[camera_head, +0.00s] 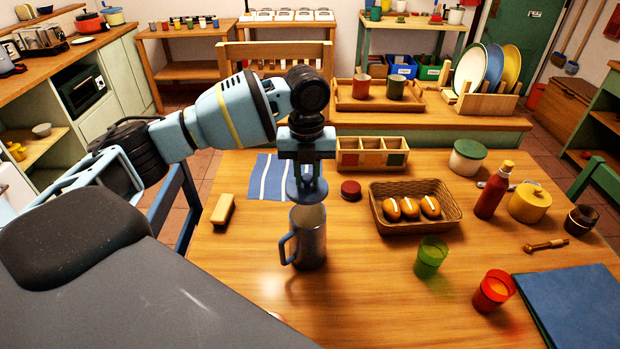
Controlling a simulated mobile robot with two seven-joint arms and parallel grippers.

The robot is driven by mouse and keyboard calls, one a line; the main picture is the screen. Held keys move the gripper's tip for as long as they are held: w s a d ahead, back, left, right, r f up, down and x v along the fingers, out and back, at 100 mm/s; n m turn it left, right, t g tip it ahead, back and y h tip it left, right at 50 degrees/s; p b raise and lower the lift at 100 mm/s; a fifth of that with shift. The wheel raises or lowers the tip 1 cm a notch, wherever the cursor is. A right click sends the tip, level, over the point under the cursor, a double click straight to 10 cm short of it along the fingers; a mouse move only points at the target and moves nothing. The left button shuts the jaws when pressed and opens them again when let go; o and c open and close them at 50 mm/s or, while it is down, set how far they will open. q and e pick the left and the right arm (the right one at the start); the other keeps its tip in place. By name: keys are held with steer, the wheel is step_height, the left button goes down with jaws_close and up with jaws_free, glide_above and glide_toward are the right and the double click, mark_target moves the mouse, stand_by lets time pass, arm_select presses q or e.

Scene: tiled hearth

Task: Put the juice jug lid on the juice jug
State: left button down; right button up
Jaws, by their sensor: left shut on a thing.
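The juice jug (311,248) is a blue-grey vessel with a handle on its left side. It stands upright on the wooden table, and its open top shows a pale inside. The juice jug lid (307,192) is a blue disc. My left gripper (307,176) points down and is shut on the lid. It holds the lid over the jug, at the far side of the opening in the picture. The near part of the opening is uncovered. I cannot tell the exact gap between lid and rim. My right gripper is not in view.
A striped blue cloth (264,178) lies behind the jug, with a tan block (222,209) to its left. A dark red round piece (351,190) and a bread basket (415,226) stand to the right.

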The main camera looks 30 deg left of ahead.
arm_select(q)
steer(key=shift+d, duration=0.1)
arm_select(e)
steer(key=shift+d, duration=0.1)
